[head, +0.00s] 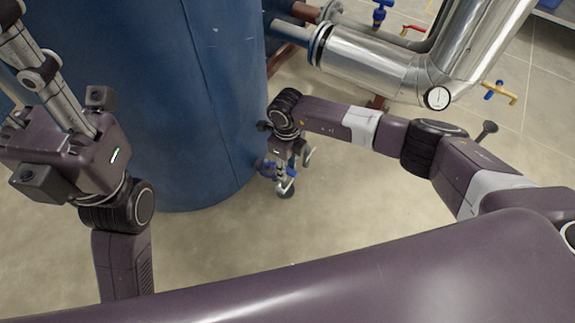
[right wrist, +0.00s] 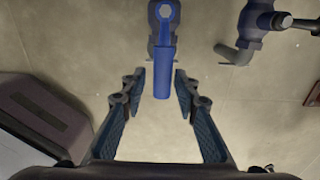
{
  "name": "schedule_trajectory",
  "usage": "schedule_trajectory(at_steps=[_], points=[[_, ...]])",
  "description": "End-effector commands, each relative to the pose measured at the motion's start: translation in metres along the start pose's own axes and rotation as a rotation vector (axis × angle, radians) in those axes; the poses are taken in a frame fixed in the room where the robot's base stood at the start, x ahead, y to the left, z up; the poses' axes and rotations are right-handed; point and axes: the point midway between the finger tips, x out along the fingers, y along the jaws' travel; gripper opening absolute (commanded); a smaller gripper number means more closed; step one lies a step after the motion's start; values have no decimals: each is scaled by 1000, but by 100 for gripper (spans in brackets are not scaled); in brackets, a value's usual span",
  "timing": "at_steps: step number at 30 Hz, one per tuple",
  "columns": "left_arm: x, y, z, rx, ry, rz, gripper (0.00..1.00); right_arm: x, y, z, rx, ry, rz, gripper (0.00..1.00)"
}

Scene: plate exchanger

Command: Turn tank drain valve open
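The blue tank (head: 215,80) stands left of centre in the head view. Low beside its base is a blue valve (head: 266,168), partly hidden by my right gripper (head: 292,165). That gripper is open, with one finger on each side of the lever's near end and visible gaps. How deep the lever sits between the fingers is unclear. My left arm (head: 70,150) is at the left; its finger state cannot be made out.
A second blue valve body (right wrist: 245,22) with a grey elbow pipe is at the upper right of the wrist view. Large silver pipes (head: 375,65) with a round gauge (head: 437,98) run right of the tank. Open floor (head: 225,235) lies in front of the tank.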

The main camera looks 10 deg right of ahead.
Motion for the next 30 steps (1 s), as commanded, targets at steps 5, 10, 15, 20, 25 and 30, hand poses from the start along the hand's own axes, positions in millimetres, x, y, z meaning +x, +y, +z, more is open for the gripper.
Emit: schedule_trajectory(at_steps=[5, 10, 15, 20, 25, 30], points=[[0, 0, 0, 1, 2, 0, 33, -1, -1, 1, -1, -3, -3, 36], [2, -1, -3, 2, 9, -1, 33, -3, -2, 1, -2, -4, -4, 36], [1, -1, -2, 2, 5, -1, 33, -23, -3, 2, -3, -8, -5, 36], [0, 0, -1, 1, 3, -1, 33, -57, -2, 2, -3, -8, -5, 36], [0, 0, -1, 1, 1, -1, 33, -92, -2, 1, -4, -6, -5, 36], [0, 0, 0, 1, 1, -1, 33, -113, -1, 1, -1, -4, -4, 36]])
